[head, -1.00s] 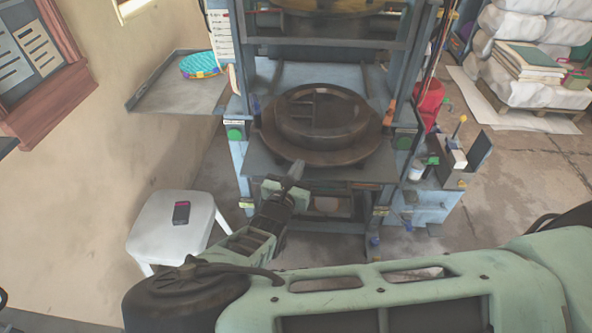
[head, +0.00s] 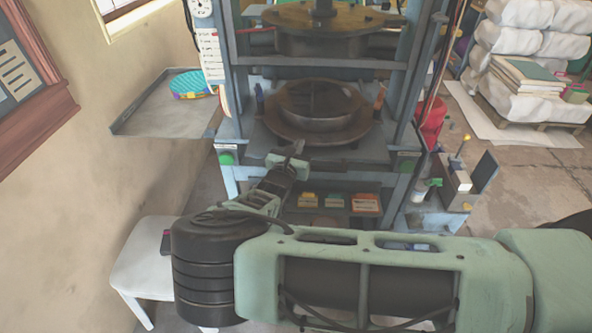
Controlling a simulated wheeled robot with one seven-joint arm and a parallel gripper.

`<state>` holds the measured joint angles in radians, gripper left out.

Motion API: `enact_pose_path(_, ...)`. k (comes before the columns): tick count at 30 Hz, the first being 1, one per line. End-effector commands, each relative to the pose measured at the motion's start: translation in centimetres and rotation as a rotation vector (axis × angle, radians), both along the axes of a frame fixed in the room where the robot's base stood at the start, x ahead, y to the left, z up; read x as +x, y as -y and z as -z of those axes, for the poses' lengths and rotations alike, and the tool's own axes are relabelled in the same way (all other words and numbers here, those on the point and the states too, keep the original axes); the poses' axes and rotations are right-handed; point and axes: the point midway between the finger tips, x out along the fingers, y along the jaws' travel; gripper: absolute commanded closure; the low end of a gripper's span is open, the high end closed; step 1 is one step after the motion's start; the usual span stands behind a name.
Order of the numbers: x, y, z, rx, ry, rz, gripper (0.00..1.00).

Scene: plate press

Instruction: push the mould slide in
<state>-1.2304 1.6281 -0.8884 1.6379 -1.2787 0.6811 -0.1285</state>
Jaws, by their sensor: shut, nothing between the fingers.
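The mould slide, a rust-brown round plate (head: 272,122), carries a dark round mould (head: 315,118) on the lower bed of the blue-grey press (head: 238,90). It sits between the press uprights, below the raised upper platen (head: 325,42). My gripper (head: 298,148) is shut and empty, at the front edge of the bed, just in front of the slide's near rim. Its fingers point toward the slide. Whether the fingertips touch the rim cannot be told from this view.
A side shelf (head: 150,112) at left holds a colourful woven item (head: 192,84). A white stool (head: 135,265) stands below it, partly behind my arm. A lower shelf in the press holds small boxes (head: 365,203). A control box (head: 455,180) stands at right.

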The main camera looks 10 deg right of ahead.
Motion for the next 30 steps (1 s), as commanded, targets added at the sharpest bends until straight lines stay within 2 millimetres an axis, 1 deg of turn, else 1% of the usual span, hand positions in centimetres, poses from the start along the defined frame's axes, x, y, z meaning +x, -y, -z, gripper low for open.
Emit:
enact_pose_path(1, 1.8, 0.8, 0.5, -0.001, 0.003, 0.004, 1.0)
enact_pose_path(6, 6.8, 2.4, 0.6, 0.003, 0.003, 0.003, 1.0)
enact_pose_path(9, 9.1, 3.1, 0.6, 0.002, 0.002, 0.002, 1.0)
enact_pose_path(12, 11.0, 3.8, 0.5, 0.001, 0.002, 0.002, 1.0)
enact_pose_path(15, 12.4, 4.1, 0.4, 0.002, 0.001, 0.001, 1.0)
enact_pose_path(19, 13.5, 4.4, 0.2, 0.002, 0.001, 0.001, 1.0)
enact_pose_path(24, 14.2, 4.6, 0.0, 0.001, 0.001, -0.001, 1.0)
enact_pose_path(30, 14.3, 4.6, -0.3, 0.0, 0.002, -0.002, 1.0)
